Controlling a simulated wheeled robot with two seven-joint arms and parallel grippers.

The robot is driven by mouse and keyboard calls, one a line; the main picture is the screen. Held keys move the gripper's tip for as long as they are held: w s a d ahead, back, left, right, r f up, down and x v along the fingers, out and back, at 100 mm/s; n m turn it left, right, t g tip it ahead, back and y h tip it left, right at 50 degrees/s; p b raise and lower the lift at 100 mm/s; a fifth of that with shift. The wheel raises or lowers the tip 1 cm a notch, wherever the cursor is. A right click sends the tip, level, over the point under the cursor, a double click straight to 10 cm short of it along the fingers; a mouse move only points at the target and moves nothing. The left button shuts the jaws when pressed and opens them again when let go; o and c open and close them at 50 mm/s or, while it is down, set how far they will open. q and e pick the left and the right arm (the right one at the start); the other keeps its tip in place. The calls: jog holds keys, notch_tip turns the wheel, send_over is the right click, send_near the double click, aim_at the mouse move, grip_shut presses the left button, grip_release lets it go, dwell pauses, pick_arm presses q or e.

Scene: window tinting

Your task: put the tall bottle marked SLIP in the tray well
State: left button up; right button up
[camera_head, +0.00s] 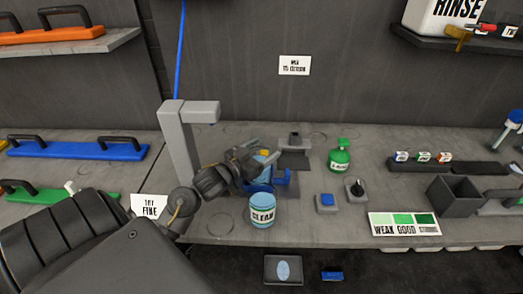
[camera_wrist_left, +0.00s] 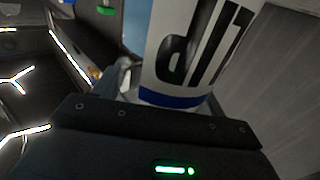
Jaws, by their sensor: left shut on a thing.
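My left gripper (camera_head: 262,160) is shut on the tall bottle. In the left wrist view the bottle (camera_wrist_left: 195,50) fills the space between the fingers, with big black letters on a white label and a blue band at its lower edge. My right gripper is not in view.
The blue CLEAN tub (camera_head: 262,211) stands just in front of the gripper. A grey post (camera_head: 179,150) rises to its left. A green bottle (camera_head: 340,157), a blue button box (camera_head: 326,203) and a knob box (camera_head: 356,190) stand to the right. A dark open box (camera_head: 455,196) is further right.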

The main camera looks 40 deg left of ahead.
pick_arm(q)
jog(key=shift+f, duration=0.15)
jog(key=o, duration=0.8)
jog(key=shift+s+a, duration=0.1)
jog(key=shift+s, duration=0.25)
jog(key=s, duration=0.3)
jog(key=s+b, duration=0.1)
jog(key=s, duration=0.3)
jog(key=s+a+b, duration=0.1)
jog(key=s, duration=0.3)
jog(key=shift+s+a, duration=0.1)
jog(key=shift+s, duration=0.05)
